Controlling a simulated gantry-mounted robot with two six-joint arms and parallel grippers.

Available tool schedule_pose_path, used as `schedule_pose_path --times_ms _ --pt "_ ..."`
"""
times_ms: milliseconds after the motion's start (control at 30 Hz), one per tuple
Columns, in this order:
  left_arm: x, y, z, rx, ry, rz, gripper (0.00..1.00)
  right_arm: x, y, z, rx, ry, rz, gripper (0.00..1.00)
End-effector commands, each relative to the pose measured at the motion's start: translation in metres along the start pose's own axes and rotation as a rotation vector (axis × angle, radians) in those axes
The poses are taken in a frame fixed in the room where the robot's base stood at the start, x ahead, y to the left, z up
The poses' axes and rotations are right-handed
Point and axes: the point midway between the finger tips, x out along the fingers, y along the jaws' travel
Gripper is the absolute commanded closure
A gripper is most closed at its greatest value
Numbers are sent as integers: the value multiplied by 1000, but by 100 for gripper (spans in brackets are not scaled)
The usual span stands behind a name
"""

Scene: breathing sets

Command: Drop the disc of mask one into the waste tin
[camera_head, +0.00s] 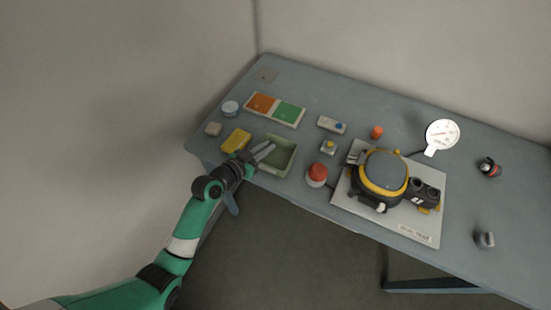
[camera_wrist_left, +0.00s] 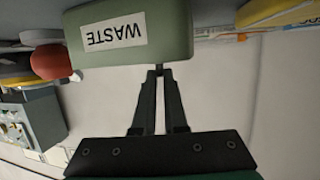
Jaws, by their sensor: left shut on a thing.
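The waste tin (camera_head: 291,160) is an open, pale green box near the table's front edge. Its WASTE label shows upside down in the left wrist view (camera_wrist_left: 128,34). My left gripper (camera_head: 265,150) is at the tin's left side, its fingers reaching over the opening. In the wrist view its fingers (camera_wrist_left: 160,74) are nearly together, shut on a small, thin thing, presumably the disc; its shape is mostly hidden. A grey-domed, yellow and black unit (camera_head: 384,170), possibly mask one, sits on a white board right of the tin. My right gripper is not in view.
Near the tin are a yellow block (camera_head: 236,141), a red-topped jar (camera_head: 316,175) and a small yellow-buttoned box (camera_head: 328,147). An orange and green card tray (camera_head: 274,110) lies behind.

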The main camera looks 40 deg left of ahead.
Motion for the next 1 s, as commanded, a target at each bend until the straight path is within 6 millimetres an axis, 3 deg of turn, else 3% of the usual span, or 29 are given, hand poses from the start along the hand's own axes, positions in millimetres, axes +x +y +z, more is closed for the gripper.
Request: schedule_pose_path --times_ms 67,100,267,667,1000 --pt "0 0 -1 0 0 0 100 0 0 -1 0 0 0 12" --pt "0 0 -1 0 0 0 85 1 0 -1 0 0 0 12" --pt "0 0 -1 0 0 0 56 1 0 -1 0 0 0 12" --pt "-9 0 -2 0 1 -1 55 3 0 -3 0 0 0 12" --pt "-84 -1 -2 -1 -1 -4 55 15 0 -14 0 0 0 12"
